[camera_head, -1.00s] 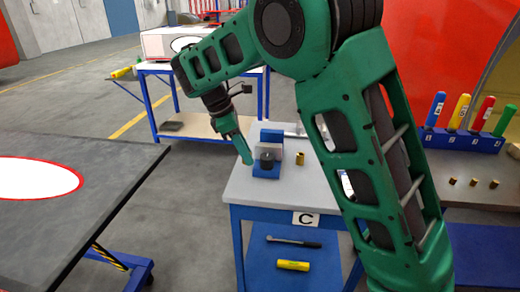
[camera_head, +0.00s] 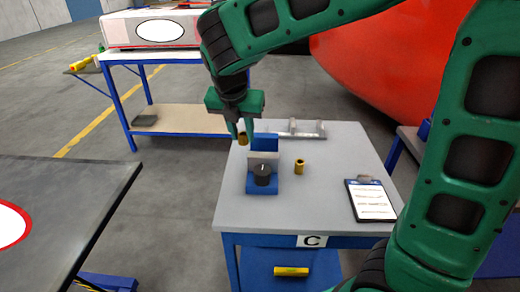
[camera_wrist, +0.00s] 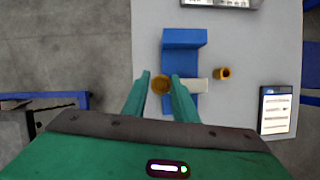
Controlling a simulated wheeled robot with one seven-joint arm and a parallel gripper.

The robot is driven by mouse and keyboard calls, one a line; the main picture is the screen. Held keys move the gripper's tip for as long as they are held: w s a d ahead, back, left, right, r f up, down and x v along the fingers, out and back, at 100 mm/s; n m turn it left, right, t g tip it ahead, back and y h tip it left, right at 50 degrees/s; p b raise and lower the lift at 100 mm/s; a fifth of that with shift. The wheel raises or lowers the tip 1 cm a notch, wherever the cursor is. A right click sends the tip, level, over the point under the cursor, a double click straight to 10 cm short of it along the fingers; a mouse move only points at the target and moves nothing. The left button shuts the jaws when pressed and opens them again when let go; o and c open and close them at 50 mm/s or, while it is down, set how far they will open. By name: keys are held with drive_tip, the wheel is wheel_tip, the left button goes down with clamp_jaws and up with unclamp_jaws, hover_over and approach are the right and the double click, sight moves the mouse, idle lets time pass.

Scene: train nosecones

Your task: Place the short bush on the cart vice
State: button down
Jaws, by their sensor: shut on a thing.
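My gripper (camera_head: 242,138) is shut on a brass bush (camera_head: 243,139) and holds it above the table, at the back left of the vice. In the wrist view the bush (camera_wrist: 160,85) sits between the two green fingers (camera_wrist: 160,88), over the left side of the vice. The blue cart vice (camera_head: 265,143) stands on the grey table, with a pale jaw block and a black round knob in front. It also shows in the wrist view (camera_wrist: 183,39), where a finger hides part of it. I cannot tell the held bush's length for sure.
A second brass bush (camera_head: 299,167) stands on the table (camera_head: 330,200) right of the vice. A clipboard (camera_head: 370,199) lies at the right, and a grey metal bracket (camera_head: 303,130) lies behind. A dark table (camera_head: 60,190) is at the left.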

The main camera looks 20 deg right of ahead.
hover_over(262, 147)
drive_tip(key=s, duration=0.3)
drive_tip(key=f, duration=0.3)
drive_tip(key=a+f, duration=0.1)
drive_tip(key=shift+w+f, duration=0.15)
drive_tip(key=shift+f, duration=0.25)
drive_tip(key=shift+d+f, duration=0.1)
drive_tip(key=shift+f, duration=1.95)
drive_tip(key=c, duration=1.7)
unclamp_jaws()
drive_tip(key=shift+r, duration=0.1)
drive_tip(key=v, duration=1.2)
drive_tip(key=shift+d, duration=0.1)
